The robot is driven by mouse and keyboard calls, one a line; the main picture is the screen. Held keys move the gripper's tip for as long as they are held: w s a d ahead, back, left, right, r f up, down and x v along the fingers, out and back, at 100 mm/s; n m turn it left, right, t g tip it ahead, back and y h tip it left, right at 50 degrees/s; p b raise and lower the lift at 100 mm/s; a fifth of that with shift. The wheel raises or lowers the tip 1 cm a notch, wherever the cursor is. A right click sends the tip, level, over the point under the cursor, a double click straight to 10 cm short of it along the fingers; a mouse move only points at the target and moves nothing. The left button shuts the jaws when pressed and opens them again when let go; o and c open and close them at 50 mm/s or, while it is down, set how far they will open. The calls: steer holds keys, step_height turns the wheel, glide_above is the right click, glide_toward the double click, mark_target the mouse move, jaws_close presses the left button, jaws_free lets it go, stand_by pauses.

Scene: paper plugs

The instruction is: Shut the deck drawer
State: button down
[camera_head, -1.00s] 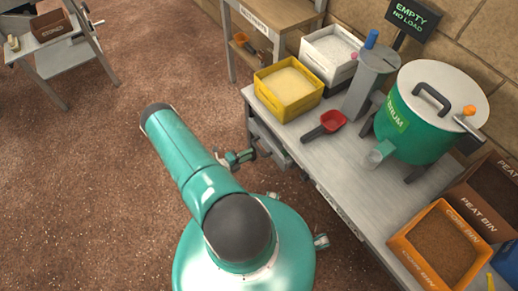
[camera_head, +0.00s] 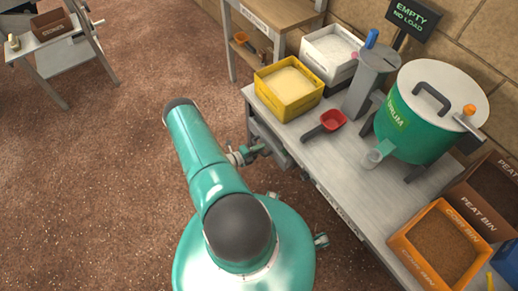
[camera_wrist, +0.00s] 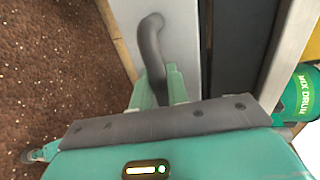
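The deck drawer (camera_head: 277,153) juts out from the long side of the grey bench, largely behind my gripper in the head view. In the wrist view its pale front panel (camera_wrist: 185,40) carries a dark curved handle (camera_wrist: 150,40). A dark gap lies between this panel and the bench edge, so the drawer stands open. My gripper (camera_wrist: 161,82) has one finger on each side of the handle, and the handle fills the space between them. My gripper also shows small at the bench side in the head view (camera_head: 258,150). The exact finger contact is partly hidden.
The bench top (camera_head: 340,165) holds a yellow bin (camera_head: 288,92), a white bin (camera_head: 330,55), a red scoop (camera_head: 332,120), a green mix drum (camera_head: 415,125) and an orange coir bin (camera_head: 440,245). Open brown floor (camera_head: 110,180) lies left of my arm.

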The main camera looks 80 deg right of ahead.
mark_target(267, 144)
steer(key=shift+r+x, duration=0.2)
steer(key=shift+x, duration=0.85)
steer(key=shift+r+x, duration=0.25)
steer(key=shift+x, duration=0.85)
steer(key=shift+d, duration=0.1)
steer(key=c, duration=1.4)
jaws_free()
steer(key=shift+s, duration=0.1)
steer(key=shift+r, duration=0.1)
steer(key=v, duration=1.4)
